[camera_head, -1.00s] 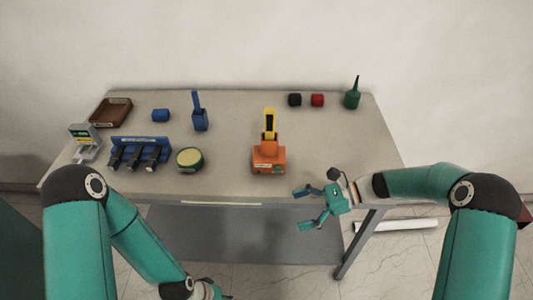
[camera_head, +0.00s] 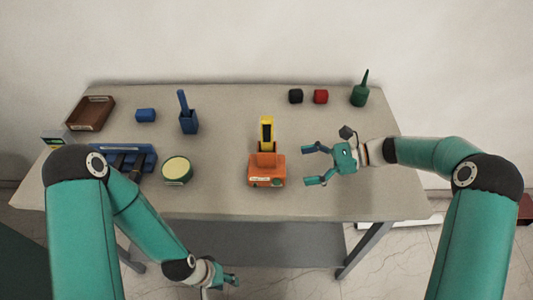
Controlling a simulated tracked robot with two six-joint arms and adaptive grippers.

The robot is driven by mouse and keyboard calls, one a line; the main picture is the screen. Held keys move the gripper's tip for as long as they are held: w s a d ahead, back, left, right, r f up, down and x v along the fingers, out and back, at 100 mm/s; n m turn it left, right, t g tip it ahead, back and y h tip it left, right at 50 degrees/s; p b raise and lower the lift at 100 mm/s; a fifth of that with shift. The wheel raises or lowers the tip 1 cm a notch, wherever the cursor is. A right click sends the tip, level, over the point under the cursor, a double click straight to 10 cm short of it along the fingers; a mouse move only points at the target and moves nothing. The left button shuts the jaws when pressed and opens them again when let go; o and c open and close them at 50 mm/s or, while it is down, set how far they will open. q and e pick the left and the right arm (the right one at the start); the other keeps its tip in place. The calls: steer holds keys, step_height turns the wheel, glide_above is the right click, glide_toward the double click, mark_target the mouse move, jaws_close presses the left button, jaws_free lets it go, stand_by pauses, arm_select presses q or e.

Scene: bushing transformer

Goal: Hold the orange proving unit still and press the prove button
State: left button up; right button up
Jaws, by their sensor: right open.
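The orange proving unit (camera_head: 267,171) stands on the table near its front middle. A yellow tester with a dark face (camera_head: 267,132) stands upright at its back. A small green spot, perhaps the prove button (camera_head: 277,183), shows low on its front right. My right gripper (camera_head: 312,165) is open and empty just right of the unit, its fingers pointing left at it, with a gap between. My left gripper (camera_head: 234,282) is low in front of the table, below its front edge, away from the unit. Whether its fingers are open is unclear.
A round green-rimmed tin (camera_head: 176,170), a blue rack (camera_head: 142,157) partly hidden by my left arm, a blue holder (camera_head: 188,122), a blue block (camera_head: 145,115) and a brown tray (camera_head: 90,113) are left. Black (camera_head: 296,96) and red (camera_head: 321,97) blocks and a green bottle (camera_head: 360,94) stand back right.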

mark_target(271, 169)
steer(key=shift+w+a+r, duration=0.1)
steer(key=shift+w+a, duration=0.05)
steer(key=shift+a, duration=0.3)
arm_select(q)
steer(key=shift+a+f+b, duration=0.15)
steer(key=shift+f+b, duration=1.1)
arm_select(e)
steer(key=shift+x, duration=4.6)
steer(key=c, duration=0.5)
arm_select(q)
jaws_close()
arm_select(e)
steer(key=shift+c, duration=0.2)
arm_select(q)
steer(key=shift+w, duration=0.1)
